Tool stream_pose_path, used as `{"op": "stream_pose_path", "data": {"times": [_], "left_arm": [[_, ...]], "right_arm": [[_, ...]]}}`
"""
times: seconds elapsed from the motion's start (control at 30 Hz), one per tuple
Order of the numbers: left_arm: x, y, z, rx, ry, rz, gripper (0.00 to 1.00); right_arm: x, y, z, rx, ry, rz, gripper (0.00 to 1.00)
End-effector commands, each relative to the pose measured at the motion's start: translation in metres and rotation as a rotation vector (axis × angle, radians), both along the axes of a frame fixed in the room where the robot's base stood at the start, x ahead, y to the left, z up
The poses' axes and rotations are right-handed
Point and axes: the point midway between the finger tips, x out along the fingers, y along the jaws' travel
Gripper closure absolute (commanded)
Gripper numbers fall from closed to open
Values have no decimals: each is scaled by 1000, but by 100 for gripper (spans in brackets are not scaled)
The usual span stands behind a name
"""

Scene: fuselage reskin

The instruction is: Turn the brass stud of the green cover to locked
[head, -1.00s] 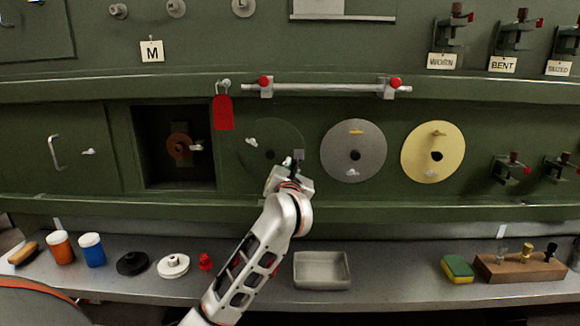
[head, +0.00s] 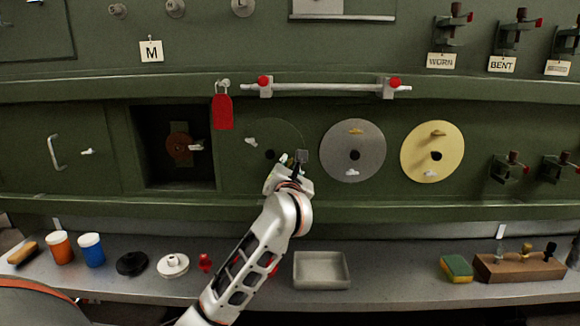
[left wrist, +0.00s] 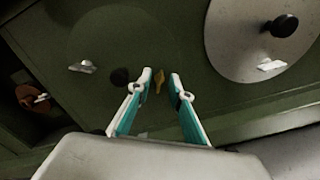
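The green cover (head: 258,158) is a round disc, nearly the colour of the wall behind it, left of the grey disc. In the left wrist view the green cover (left wrist: 112,42) carries a pale wing stud (left wrist: 83,67) and a dark knob (left wrist: 120,77). The brass stud (left wrist: 160,80) shows just beyond and between my left fingertips, near the cover's lower right edge. My left gripper (left wrist: 160,84) is open with nothing between its fingers. In the head view the left gripper (head: 292,160) hides the brass stud. My right gripper is not in view.
The grey disc (head: 340,165) and yellow disc (head: 415,155) stand to the right. A red tag (head: 223,112) hangs above left, and a rail (head: 325,87) runs above. The shelf below holds a metal tray (head: 322,283). An open recess (head: 160,130) lies left of the cover.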

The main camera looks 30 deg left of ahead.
Motion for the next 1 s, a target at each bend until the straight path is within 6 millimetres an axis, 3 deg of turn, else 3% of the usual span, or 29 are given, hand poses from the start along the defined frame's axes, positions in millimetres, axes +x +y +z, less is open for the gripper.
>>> {"op": "stream_pose_path", "data": {"times": [0.33, 0.8, 1.0], "left_arm": [[-9, -7, -1, -3, 1, -1, 80], [-84, -52, -1, -3, 0, -3, 80], [-100, -62, -1, -1, 0, -1, 80]], "right_arm": [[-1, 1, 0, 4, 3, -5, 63], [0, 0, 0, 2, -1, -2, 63], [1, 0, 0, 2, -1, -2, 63]]}}
